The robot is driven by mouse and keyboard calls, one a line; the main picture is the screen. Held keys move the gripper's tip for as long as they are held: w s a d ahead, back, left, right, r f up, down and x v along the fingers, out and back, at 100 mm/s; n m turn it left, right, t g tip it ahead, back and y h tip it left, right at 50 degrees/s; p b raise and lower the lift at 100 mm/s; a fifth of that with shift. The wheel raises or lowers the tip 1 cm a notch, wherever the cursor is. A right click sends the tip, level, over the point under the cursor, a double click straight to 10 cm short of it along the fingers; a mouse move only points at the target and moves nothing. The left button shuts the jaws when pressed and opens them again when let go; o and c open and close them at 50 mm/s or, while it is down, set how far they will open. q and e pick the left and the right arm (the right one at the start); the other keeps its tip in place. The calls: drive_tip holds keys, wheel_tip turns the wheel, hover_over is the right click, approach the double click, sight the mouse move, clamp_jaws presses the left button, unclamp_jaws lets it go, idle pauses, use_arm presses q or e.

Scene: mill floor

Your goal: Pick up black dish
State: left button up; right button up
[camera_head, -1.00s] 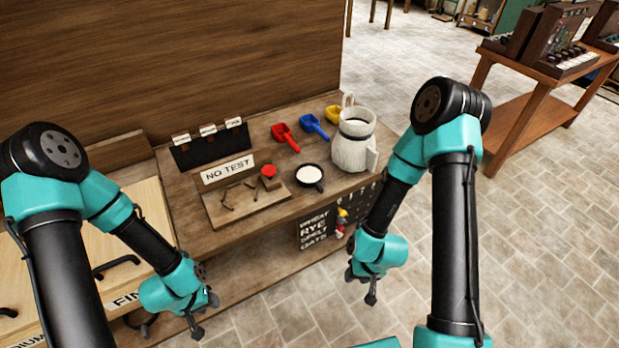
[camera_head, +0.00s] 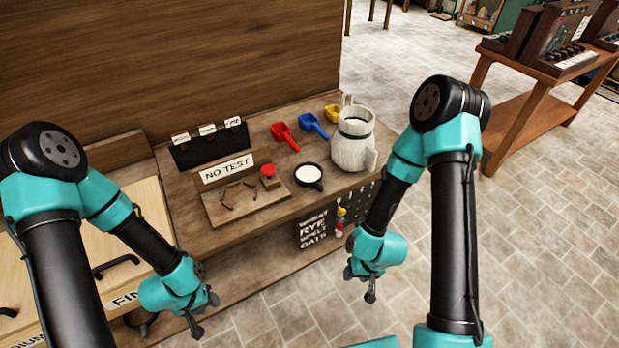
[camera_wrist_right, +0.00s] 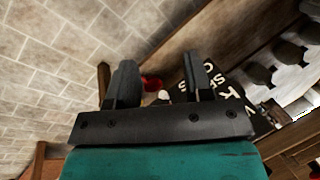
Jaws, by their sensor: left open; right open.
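The black dish (camera_head: 308,177) is a small round pan with a short handle and a white fill. It sits on the wooden bench near its front edge, between the red button block and the white jug. My left gripper (camera_head: 204,318) is open and empty, low in front of the bench, left of the dish and apart from it. My right gripper (camera_head: 361,286) hangs open and empty in front of the bench, right of and below the dish. In the right wrist view its two fingers (camera_wrist_right: 157,85) stand apart with nothing between them. The dish cannot be made out there.
A white jug (camera_head: 353,140) stands right of the dish. Red (camera_head: 285,136), blue (camera_head: 313,125) and yellow (camera_head: 333,112) scoops lie behind it. A board (camera_head: 247,200) with a red button (camera_head: 267,170) and a "NO TEST" sign (camera_head: 228,169) are at left.

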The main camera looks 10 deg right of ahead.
drive_tip(key=w+a+r+n+g+h, duration=0.1)
drive_tip(key=w+a+r+n, duration=0.1)
drive_tip(key=w+r, duration=0.55)
drive_tip(key=w+a+r+n, duration=0.2)
drive_tip(key=w+r, duration=0.3)
drive_tip(key=w, duration=0.5)
drive_tip(key=w+r+h, duration=0.1)
drive_tip(key=w+r, duration=0.2)
drive_tip(key=r, duration=0.3)
drive_tip(key=w+a+r+n+h, duration=0.1)
drive_tip(key=w+r, duration=0.1)
drive_tip(key=r, duration=0.4)
drive_tip(key=w+r+h, duration=0.1)
drive_tip(key=w+r, duration=0.2)
drive_tip(key=r, duration=0.3)
drive_tip(key=shift+w+a, duration=0.25)
drive_tip(key=shift+w, duration=0.05)
wheel_tip(320, 180, down, 12)
